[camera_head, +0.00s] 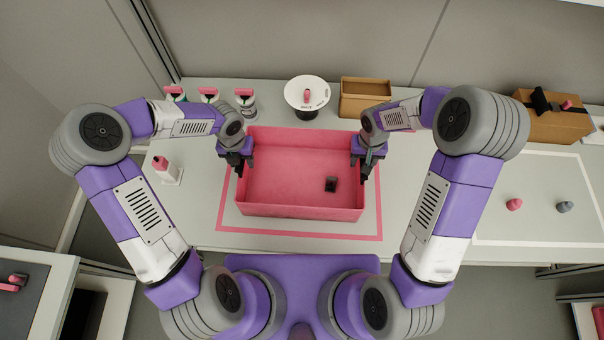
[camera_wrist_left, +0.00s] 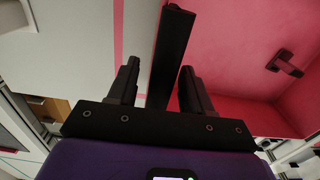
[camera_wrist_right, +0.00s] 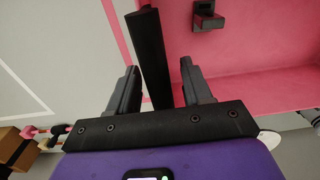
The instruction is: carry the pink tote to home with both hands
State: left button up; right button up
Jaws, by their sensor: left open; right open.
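The pink tote (camera_head: 300,211) is an open box on the grey counter, inside a pink outlined square (camera_head: 300,236). A small dark block (camera_head: 331,184) lies on its floor. Black handles stand at its left and right walls. My left gripper (camera_head: 236,165) is at the left wall; in the left wrist view its open fingers (camera_wrist_left: 158,85) are on either side of the black handle bar (camera_wrist_left: 168,55). My right gripper (camera_head: 367,166) is at the right wall; in the right wrist view its open fingers (camera_wrist_right: 160,85) are on either side of the other handle bar (camera_wrist_right: 152,55). Finger contact cannot be told.
Behind the tote stand several pink-topped containers (camera_head: 244,103), a round white-topped stand (camera_head: 307,94) and a cardboard box (camera_head: 365,97). A brown box (camera_head: 553,122) stands back right. A white outlined area (camera_head: 535,220) at right holds a pink and a grey piece. A pink-topped item (camera_head: 166,170) stands left.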

pick_arm(q)
grip_shut()
pick_arm(e)
grip_shut()
pick_arm(q)
jog(key=shift+r, duration=0.25)
pick_arm(e)
jog(key=shift+r, duration=0.2)
